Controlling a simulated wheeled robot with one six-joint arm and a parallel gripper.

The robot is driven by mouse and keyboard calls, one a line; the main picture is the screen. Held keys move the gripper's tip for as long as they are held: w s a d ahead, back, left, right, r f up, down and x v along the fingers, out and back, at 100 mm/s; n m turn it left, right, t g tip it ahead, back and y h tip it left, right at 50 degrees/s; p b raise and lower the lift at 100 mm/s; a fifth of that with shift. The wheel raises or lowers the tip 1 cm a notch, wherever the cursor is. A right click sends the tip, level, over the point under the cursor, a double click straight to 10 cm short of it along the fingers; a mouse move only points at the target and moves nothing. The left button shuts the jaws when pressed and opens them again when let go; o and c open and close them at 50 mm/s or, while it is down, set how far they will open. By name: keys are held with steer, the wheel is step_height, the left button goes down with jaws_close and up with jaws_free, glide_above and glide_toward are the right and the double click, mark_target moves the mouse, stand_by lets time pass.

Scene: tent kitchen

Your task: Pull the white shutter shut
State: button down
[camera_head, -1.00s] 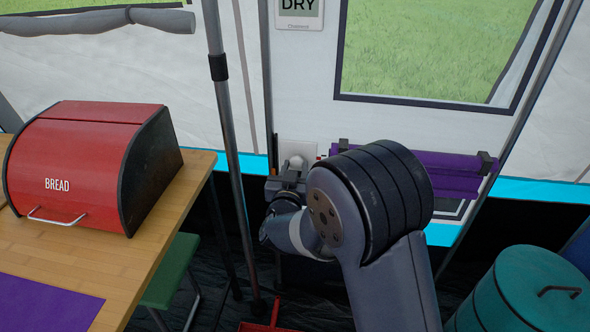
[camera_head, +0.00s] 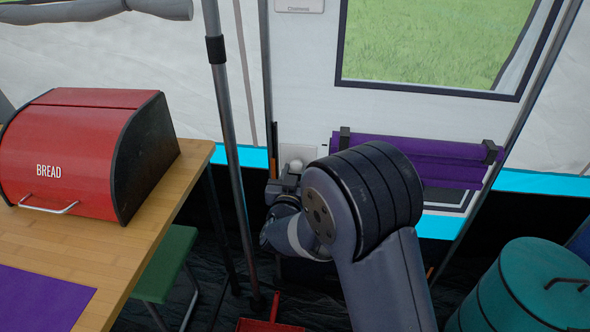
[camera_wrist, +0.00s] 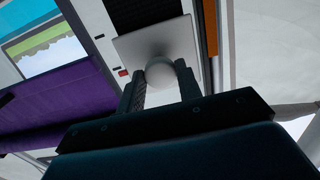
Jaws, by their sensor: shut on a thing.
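A white panel (camera_head: 300,60) with a dark-framed window stands behind my arm; I take it to be the white shutter. A round white knob (camera_head: 296,165) sits on a pale square plate near its lower left. In the wrist view, my gripper (camera_wrist: 163,82) has one finger on either side of the round knob (camera_wrist: 160,72) and is shut on it, in front of the plate (camera_wrist: 186,40). In the head view, my gripper (camera_head: 284,184) is at the knob, partly hidden by my arm.
A purple roll (camera_head: 430,160) hangs low on the panel, right of the knob. A grey pole (camera_head: 225,110) stands left. A table (camera_head: 150,220) holds a red bread box (camera_head: 70,155). A green stool (camera_head: 165,262) is beside it. A teal bin (camera_head: 525,285) stands lower right.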

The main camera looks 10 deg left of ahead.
step_height(320, 180, down, 6)
steer(key=b, duration=0.3)
steer(key=c, duration=1.3)
jaws_free()
steer(key=shift+f, duration=0.1)
steer(key=o, duration=0.3)
steer(key=shift+o, duration=0.2)
steer(key=s+p, duration=0.2)
steer(key=s, duration=0.9)
steer(key=shift+d+p, duration=0.3)
steer(key=shift+w, duration=0.15)
